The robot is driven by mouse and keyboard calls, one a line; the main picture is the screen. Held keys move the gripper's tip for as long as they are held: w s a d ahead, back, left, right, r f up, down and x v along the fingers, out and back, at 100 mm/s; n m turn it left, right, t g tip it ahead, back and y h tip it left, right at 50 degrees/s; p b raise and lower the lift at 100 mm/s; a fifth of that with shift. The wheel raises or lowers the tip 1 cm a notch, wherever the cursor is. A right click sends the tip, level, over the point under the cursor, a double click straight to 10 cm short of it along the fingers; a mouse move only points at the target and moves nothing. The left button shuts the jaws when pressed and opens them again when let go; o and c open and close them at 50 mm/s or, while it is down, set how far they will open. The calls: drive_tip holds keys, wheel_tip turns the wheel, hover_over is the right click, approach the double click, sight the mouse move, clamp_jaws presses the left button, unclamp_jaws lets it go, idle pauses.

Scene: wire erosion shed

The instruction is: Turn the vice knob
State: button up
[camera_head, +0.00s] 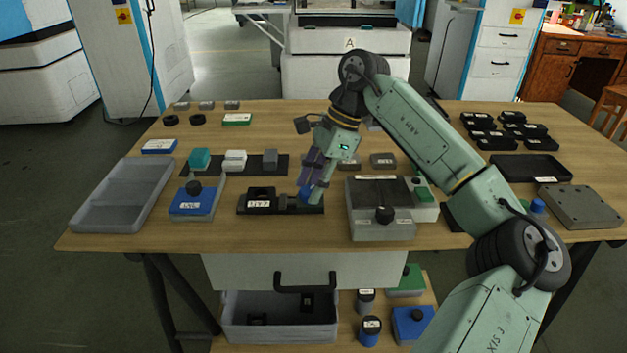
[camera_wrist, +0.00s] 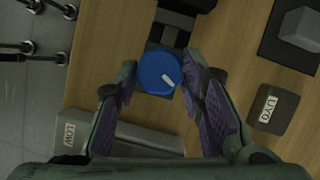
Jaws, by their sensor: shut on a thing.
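The vice (camera_head: 285,205) is a low dark block with a white label, lying near the front middle of the table. Its round blue knob (camera_head: 304,195) is at its right end, mostly covered by my gripper (camera_head: 309,189) in the head view. In the wrist view the knob (camera_wrist: 158,72) shows from above with a short white mark pointing to the lower right. My gripper (camera_wrist: 160,76) has its purple-padded fingers on either side of the knob and is shut on it. Part of the dark vice body (camera_wrist: 170,32) shows behind the knob.
A blue box with a black knob (camera_head: 193,203) and a grey tray (camera_head: 125,195) are to the left. A dark mat (camera_head: 250,166) with several blocks lies behind. A drawer handle (camera_head: 305,280) is below the front edge.

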drive_tip(key=n+g, duration=0.1)
drive_tip(key=n, duration=0.1)
drive_tip(key=n+g+h+p, duration=0.1)
drive_tip(key=n, duration=0.2)
drive_tip(key=shift+w+a+n, duration=0.15)
drive_tip(key=shift+w+n, duration=0.05)
drive_tip(key=shift+n, duration=0.1)
idle(0.5)
drive_tip(key=o, duration=1.1)
drive_tip(key=shift+o, duration=0.2)
drive_tip(key=v, duration=1.2)
drive_tip(key=shift+a, duration=0.1)
